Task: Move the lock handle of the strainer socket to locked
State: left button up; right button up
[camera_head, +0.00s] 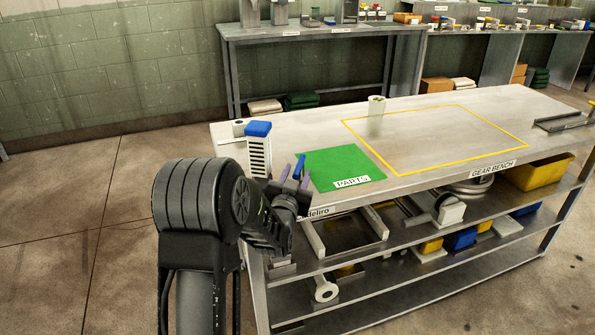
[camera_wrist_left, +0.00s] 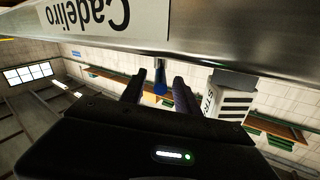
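The strainer socket appears to be the pale, ribbed block (camera_head: 260,158) with a blue cap at the bench's left end. In the left wrist view a pale slotted block (camera_wrist_left: 233,98) with lettering starting "STR" shows upside down at the right. A blue handle (camera_head: 299,166), likely the lock handle, stands right of the block at the bench's front edge. It also shows in the left wrist view (camera_wrist_left: 160,82) on a metal stem. My left gripper (camera_head: 294,174) is open, its fingers on either side of the handle with gaps visible; contact cannot be told. My right gripper is out of view.
The bench (camera_head: 400,180) has a green parts mat (camera_head: 335,164) just right of the handle. A small pale cup (camera_head: 376,105) stands farther back, beside a yellow-outlined clear area. Shelves below hold a yellow bin (camera_head: 540,172) and other parts.

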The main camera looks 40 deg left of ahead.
pick_arm(q)
jog(key=shift+x, duration=0.9)
jog(key=shift+c, duration=0.6)
grip_shut()
